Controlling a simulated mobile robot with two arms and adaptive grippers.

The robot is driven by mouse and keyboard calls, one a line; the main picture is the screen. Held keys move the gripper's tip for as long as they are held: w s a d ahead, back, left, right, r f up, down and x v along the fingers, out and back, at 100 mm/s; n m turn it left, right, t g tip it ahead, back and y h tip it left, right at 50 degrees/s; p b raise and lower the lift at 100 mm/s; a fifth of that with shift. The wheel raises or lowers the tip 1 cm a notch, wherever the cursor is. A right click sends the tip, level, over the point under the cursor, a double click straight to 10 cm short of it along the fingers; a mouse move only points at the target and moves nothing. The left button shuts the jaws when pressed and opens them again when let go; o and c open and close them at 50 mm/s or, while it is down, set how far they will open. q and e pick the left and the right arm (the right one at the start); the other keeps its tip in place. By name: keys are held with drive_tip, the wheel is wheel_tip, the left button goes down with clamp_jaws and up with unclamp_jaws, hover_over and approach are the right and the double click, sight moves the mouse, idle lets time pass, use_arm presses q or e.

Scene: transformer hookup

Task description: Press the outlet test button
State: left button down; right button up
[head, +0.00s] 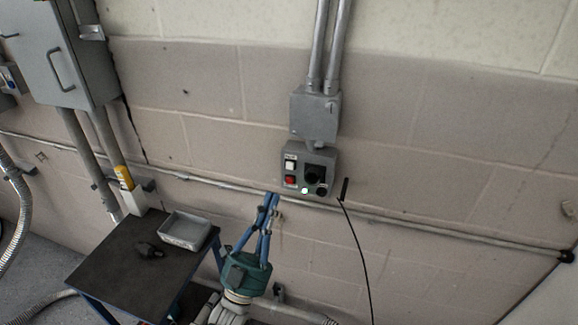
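A grey outlet box (329,157) is fixed to the block wall. Its face has a white square part (290,166), a red square part (290,180), a dark round socket (315,174), a small bright white round part (304,190) and a small black round part (321,191). The labels are too small to read, so I cannot tell which part is the test button. My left gripper (271,197) points up at the wall, its fingertips just below and left of the box. Its blue fingers come together at the tips, with nothing seen between them. My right gripper is out of view.
A dark-topped cart (110,262) at lower left holds a grey tray (186,230) and a small dark object (148,250). A conduit (420,229) runs along the wall under the box. A black cable (361,250) hangs right of the box. A grey cabinet (60,45) is at upper left.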

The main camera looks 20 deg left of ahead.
sight(290, 166)
use_arm(q)
drive_tip(key=shift+w, duration=0.1)
drive_tip(key=w+b, duration=0.4)
drive_tip(key=w, duration=0.4)
drive_tip(key=shift+w+d, duration=0.15)
drive_tip(key=shift+w, duration=0.2)
idle(0.4)
idle(0.8)
drive_tip(key=shift+w+b, duration=0.4)
drive_tip(key=shift+b, duration=0.05)
